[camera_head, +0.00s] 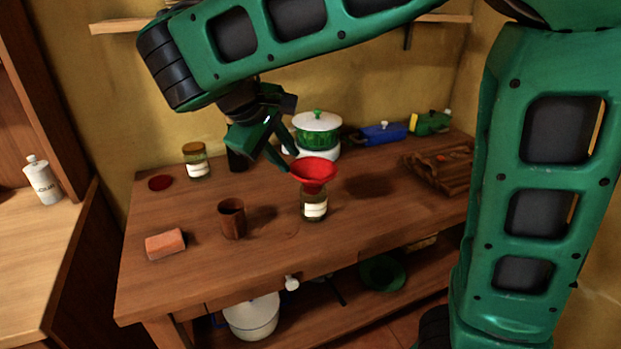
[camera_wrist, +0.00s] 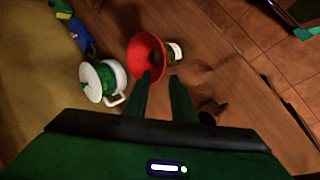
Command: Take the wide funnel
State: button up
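A red funnel (camera_head: 313,172) with a wide cone sits upright in the mouth of a glass jar (camera_head: 315,204) with a white label, on the wooden table. The funnel's spout is hidden inside the jar. In the wrist view the funnel (camera_wrist: 146,53) lies just beyond my fingertips, with the jar (camera_wrist: 174,51) to its right. My gripper (camera_head: 280,158) is open and empty, close to the funnel's left rim in the head view. In the wrist view my gripper (camera_wrist: 160,77) shows two parted fingers, the left tip overlapping the funnel's near rim. I cannot tell whether they touch.
Near the funnel stand a brown cup (camera_head: 232,218) and a white-lidded green pot (camera_head: 317,130). A wooden rack (camera_head: 437,170) is at right, a sponge-like block (camera_head: 165,244) at front left. A green, wide, round object (camera_head: 382,272) lies on the lower shelf.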

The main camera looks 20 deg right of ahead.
aim_at(300, 177)
jog(key=x, duration=1)
jog(key=shift+w+a+f, duration=0.1)
jog(key=shift+w+f, duration=0.15)
jog(key=shift+f, duration=0.05)
grip_shut()
